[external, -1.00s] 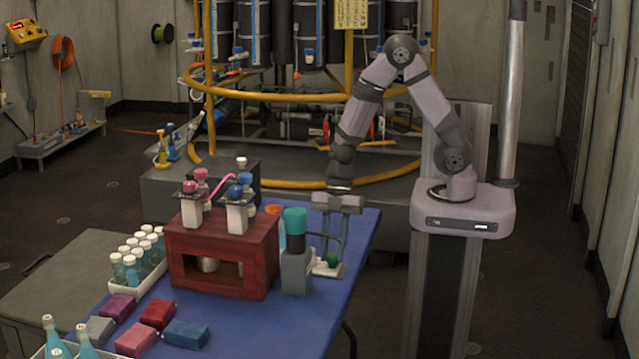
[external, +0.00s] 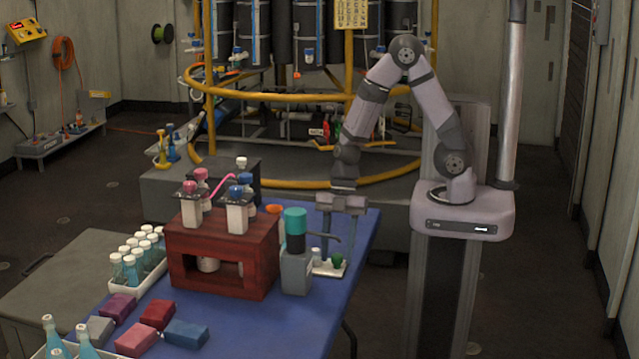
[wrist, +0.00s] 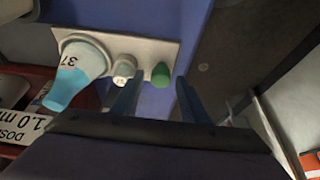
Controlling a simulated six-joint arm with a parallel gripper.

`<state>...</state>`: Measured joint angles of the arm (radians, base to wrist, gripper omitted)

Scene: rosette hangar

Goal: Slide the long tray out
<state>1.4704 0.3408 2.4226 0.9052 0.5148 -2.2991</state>
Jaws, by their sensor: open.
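A white tray (external: 331,270) lies on the blue table behind the grey dispenser. In the wrist view the long pale tray (wrist: 150,50) holds a flask (wrist: 84,62) marked 37 with blue liquid, a white-capped vial (wrist: 124,68) and a green rounded piece (wrist: 161,74). The green piece also shows in the external view (external: 337,260). My gripper (external: 336,244) is open and points down above the tray. In the wrist view its fingers (wrist: 156,84) lie on either side of the green piece, with nothing held. Contact with the tray cannot be told.
The teal-topped dispenser (external: 296,268) stands close left of the tray. A red wooden stand (external: 222,270) with bottles is further left. Coloured blocks (external: 186,334) and a bottle crate (external: 152,279) lie at the left.

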